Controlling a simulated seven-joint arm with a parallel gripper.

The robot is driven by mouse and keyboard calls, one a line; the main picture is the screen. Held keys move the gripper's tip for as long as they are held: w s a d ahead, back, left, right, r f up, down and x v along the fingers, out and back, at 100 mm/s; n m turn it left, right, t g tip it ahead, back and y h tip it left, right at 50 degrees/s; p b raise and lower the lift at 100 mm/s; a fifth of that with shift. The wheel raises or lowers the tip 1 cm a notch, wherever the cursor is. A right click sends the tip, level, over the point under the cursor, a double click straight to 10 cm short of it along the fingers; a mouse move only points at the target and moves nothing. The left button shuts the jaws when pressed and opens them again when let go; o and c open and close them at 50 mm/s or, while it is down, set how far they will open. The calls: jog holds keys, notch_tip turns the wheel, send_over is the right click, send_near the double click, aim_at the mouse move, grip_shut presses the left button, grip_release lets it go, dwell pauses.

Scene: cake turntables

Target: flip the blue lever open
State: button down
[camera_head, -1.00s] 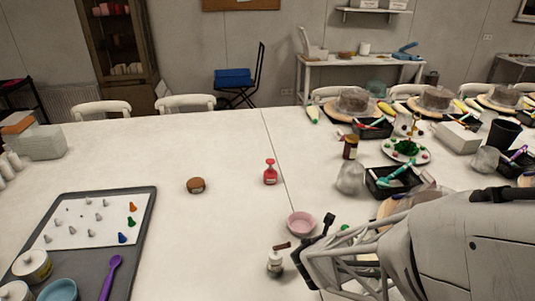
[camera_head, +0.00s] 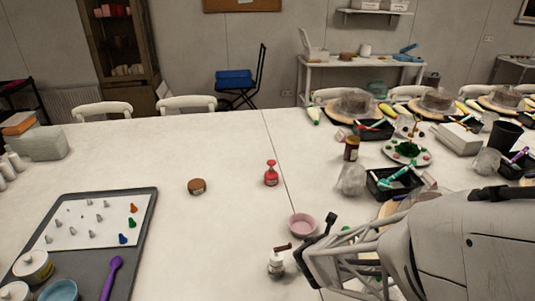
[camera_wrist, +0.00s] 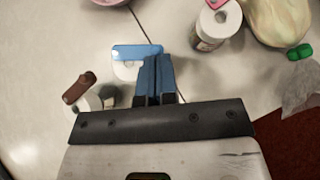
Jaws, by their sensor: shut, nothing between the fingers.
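In the wrist view, a light-blue flat piece (camera_wrist: 134,51), which appears to be the blue lever, lies over a white rounded part (camera_wrist: 124,70) on the table. My gripper (camera_wrist: 158,60) is shut and empty, its fingers pressed together. The fingers overlap the right end of the blue piece in the picture; I cannot tell whether they touch it. In the head view, my gripper (camera_head: 304,258) is low at the lower right, and I cannot make out the blue piece there.
A small white item with a brown handle (camera_head: 276,264) stands just left of my gripper, near a pink bowl (camera_head: 302,224). A white-capped jar (camera_wrist: 212,28) is right of the fingers. A red bottle (camera_head: 271,174) stands farther back. The left-centre tabletop is mostly clear.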

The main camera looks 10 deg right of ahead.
jog(key=shift+w+d, duration=0.1)
jog(key=shift+d, duration=0.15)
jog(key=shift+w+d, duration=0.4)
jog(key=shift+w, duration=0.3)
jog(key=shift+w+d, duration=0.4)
jog(key=shift+w, duration=0.35)
jog(key=shift+w+d, duration=0.4)
jog(key=shift+w, duration=0.45)
jog(key=shift+a, duration=0.2)
dwell(0.8)
jog(key=shift+s+a, duration=0.4)
jog(key=shift+a, duration=0.1)
jog(key=shift+s, duration=0.2)
dwell(0.3)
